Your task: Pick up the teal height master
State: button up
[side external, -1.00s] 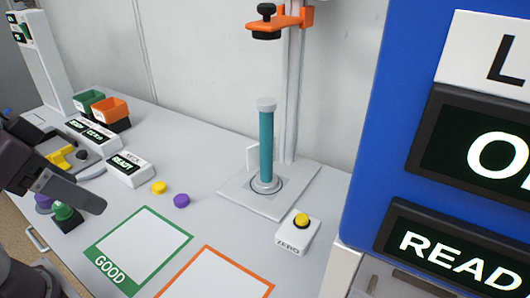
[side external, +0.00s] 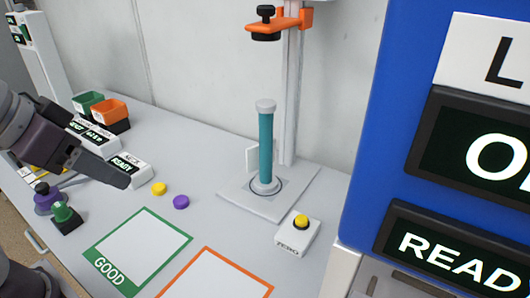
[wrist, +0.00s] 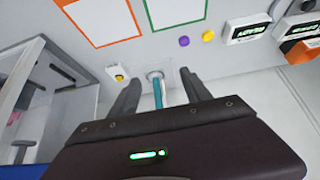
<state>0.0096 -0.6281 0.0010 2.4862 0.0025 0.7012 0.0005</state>
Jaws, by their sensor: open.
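The teal height master (side external: 265,145) is a tall upright cylinder with a pale cap and a pale round foot. It stands on a light grey base plate (side external: 290,198) in front of a post. My gripper (side external: 122,181) is at the left in the side view, well apart from it, and only one finger shows clearly there. In the wrist view my gripper (wrist: 160,77) is open and empty, and the teal height master (wrist: 158,92) appears in the gap between the fingers, farther off. Its cap end is hidden by my gripper body in that view.
An orange arm with a black knob (side external: 275,22) overhangs the height master. A ZERO box with a yellow button (side external: 301,222) stands in front right. Yellow (side external: 159,188) and purple (side external: 181,202) caps lie left of it. A blue cabinet (side external: 370,130) is at right.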

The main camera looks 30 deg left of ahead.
aim_at(262, 120)
jog(key=w+d+f+t, duration=0.2)
jog(key=w+t, duration=0.1)
jog(key=w, duration=0.7)
jog(key=w+d+f+m+t+h, duration=0.1)
jog(key=w+f+t, duration=0.1)
jog(key=w, duration=0.9)
jog(key=w+d+f+t+h, duration=0.1)
jog(key=w+t, duration=0.4)
jog(key=w, duration=0.6)
jog(key=shift+d+f, duration=0.45)
jog(key=shift+d, duration=0.35)
jog(key=shift+d+f+t, duration=0.1)
jog(key=shift+f+t, duration=0.15)
jog(key=shift+t, duration=0.15)
jog(key=shift+w, duration=0.15)
jog(key=w, duration=0.6)
jog(key=shift+w+d+r, duration=0.25)
jog(key=shift+w+d, duration=0.15)
grip_shut()
jog(key=shift+r, duration=0.1)
